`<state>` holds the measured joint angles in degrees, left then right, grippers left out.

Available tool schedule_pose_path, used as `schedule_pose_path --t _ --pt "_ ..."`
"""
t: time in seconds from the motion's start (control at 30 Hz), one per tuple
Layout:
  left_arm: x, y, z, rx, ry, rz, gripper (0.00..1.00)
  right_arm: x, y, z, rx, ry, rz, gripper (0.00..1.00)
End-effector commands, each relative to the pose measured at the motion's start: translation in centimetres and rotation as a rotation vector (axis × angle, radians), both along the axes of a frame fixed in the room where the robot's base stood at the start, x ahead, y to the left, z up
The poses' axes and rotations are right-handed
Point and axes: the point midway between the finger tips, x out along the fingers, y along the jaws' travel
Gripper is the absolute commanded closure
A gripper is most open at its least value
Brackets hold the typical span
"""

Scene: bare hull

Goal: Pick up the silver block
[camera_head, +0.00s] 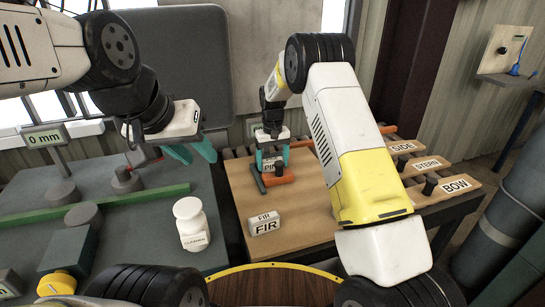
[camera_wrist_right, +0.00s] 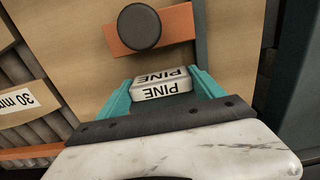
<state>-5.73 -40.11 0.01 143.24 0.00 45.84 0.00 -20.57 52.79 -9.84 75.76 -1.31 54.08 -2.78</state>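A silver-grey block labelled PINE (camera_wrist_right: 161,86) lies between the two teal fingers of my right gripper (camera_wrist_right: 161,80) in the right wrist view. The fingers flank its two ends; whether they press on it cannot be told. In the head view the right gripper (camera_head: 272,158) points down over the far part of the wooden table, with the PINE block (camera_head: 268,165) partly hidden between its fingers. A second pale silver block labelled FIR (camera_head: 264,224) lies on the table nearer to me. My left gripper (camera_head: 190,152) is open and empty above the green-grey bench at the left.
An orange piece with a dark round knob (camera_wrist_right: 140,27) lies just beyond the PINE block. Labelled wooden pieces SIDE (camera_head: 403,147), STERN (camera_head: 427,164) and BOW (camera_head: 456,186) lie at the right. A white bottle (camera_head: 191,224) stands on the left bench. Bare table surrounds the FIR block.

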Motion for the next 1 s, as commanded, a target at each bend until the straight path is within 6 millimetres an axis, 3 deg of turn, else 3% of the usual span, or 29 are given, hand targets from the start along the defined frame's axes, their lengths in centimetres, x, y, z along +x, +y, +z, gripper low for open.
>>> schedule_pose_path --t 0.03,0.27,0.67,1.0 --pt "0.0 0.0 0.0 0.000 0.000 0.000 0.65 0.0 0.0 0.0 0.000 0.000 0.000 0.35" --pt "0.0 0.0 0.0 0.000 0.000 0.000 0.65 0.0 0.0 0.1 0.000 0.000 0.000 0.78" --pt "0.0 0.0 0.0 0.000 0.000 0.000 0.65 0.0 0.0 1.3 0.001 -0.002 0.001 0.78" --pt "0.0 0.0 0.0 0.000 0.000 0.000 0.65 0.1 0.0 6.7 0.002 -0.003 0.000 0.78"
